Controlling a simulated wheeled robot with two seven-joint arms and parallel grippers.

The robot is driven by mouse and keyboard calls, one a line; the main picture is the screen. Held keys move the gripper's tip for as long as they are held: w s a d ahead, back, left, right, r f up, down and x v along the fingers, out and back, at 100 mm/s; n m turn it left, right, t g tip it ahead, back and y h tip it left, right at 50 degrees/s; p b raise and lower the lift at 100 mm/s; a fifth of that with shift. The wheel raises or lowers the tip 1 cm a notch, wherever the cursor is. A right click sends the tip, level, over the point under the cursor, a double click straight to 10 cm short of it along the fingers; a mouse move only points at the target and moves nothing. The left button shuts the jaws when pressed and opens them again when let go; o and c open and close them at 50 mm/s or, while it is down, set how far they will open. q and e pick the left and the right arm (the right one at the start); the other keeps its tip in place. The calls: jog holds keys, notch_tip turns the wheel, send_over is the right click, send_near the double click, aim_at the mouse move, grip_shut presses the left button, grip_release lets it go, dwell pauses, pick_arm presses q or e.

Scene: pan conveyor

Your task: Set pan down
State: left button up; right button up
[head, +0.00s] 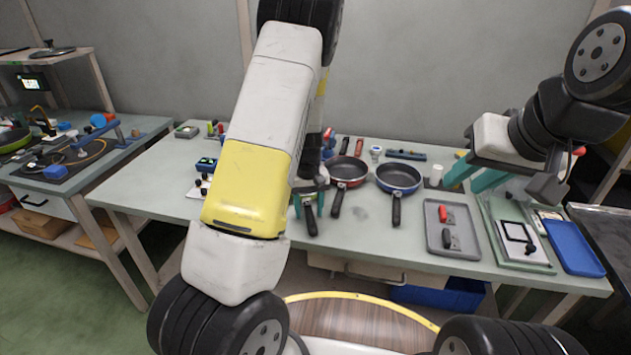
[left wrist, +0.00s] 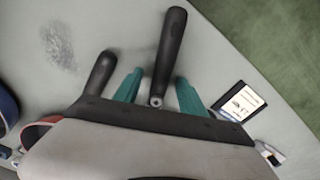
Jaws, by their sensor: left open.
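In the head view, a red-rimmed pan (head: 348,168) and a blue-rimmed pan (head: 399,177) lie on the table with their handles towards me. A third dark handle (head: 310,220) shows left of them; its pan body is hidden behind my left arm. My left gripper (head: 309,202) is open, with its teal fingers on either side of this handle. In the left wrist view the handle (left wrist: 171,45) stands between the two spread teal fingers, with gaps at both sides. My right gripper (head: 474,177) is open and empty over the table's right part.
A grey tray (head: 432,243) with a red and a black item lies right of the pans. A blue tray (head: 573,248) and a framed board (head: 520,262) are farther right. Small items line the table's back. The table's front middle (head: 365,235) is clear.

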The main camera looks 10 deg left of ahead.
pick_arm(q)
grip_shut()
dwell(1.4)
